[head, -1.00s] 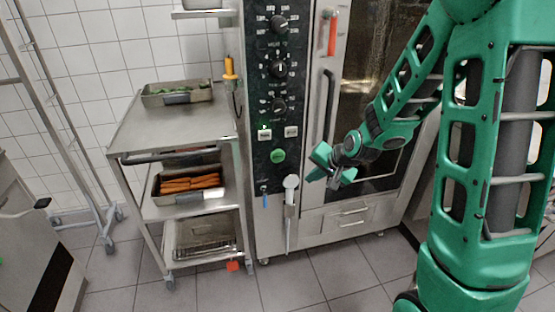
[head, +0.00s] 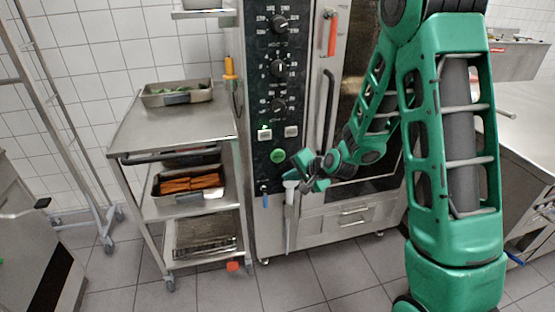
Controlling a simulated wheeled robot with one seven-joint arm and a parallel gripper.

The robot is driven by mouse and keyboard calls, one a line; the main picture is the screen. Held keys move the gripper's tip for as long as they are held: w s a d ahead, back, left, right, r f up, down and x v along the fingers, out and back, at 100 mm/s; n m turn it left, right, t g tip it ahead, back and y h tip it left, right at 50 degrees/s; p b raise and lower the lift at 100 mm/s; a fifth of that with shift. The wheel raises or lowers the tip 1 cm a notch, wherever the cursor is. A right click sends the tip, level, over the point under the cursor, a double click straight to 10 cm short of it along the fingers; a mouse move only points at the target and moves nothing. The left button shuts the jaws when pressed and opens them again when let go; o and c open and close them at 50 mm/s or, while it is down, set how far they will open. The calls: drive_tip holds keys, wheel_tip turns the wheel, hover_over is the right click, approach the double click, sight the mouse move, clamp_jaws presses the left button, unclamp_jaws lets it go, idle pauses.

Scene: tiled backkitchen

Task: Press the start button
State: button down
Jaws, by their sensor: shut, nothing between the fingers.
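The green round start button (head: 278,155) is on the dark control panel (head: 268,105) of the steel oven, below two small pale rectangular buttons. Its face shows fully. My gripper (head: 298,168) is shut and empty. In the picture it is just right of and slightly below the green button, in front of the oven's lower panel edge. A small gap shows between gripper and button; whether they are near in depth I cannot tell. The gripper partly hides the top of the pale handle (head: 290,205) below it.
A steel cart (head: 160,130) stands left of the oven with a tray of greens (head: 178,93) on top and a tray of carrots (head: 188,187) below. The oven door handle (head: 328,110) is right of the panel. A steel counter (head: 525,135) is at the right.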

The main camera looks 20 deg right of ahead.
approach(276, 162)
drive_tip(key=shift+s+f+x, duration=0.15)
drive_tip(key=shift+x, duration=0.95)
drive_tip(key=shift+s+f+x, duration=0.1)
drive_tip(key=shift+s+x, duration=0.05)
drive_tip(key=shift+x, duration=0.95)
drive_tip(key=shift+w+a, duration=0.1)
drive_tip(key=shift+w, duration=0.65)
idle(1.1)
drive_tip(key=shift+s, duration=0.85)
drive_tip(key=shift+s, duration=2.5)
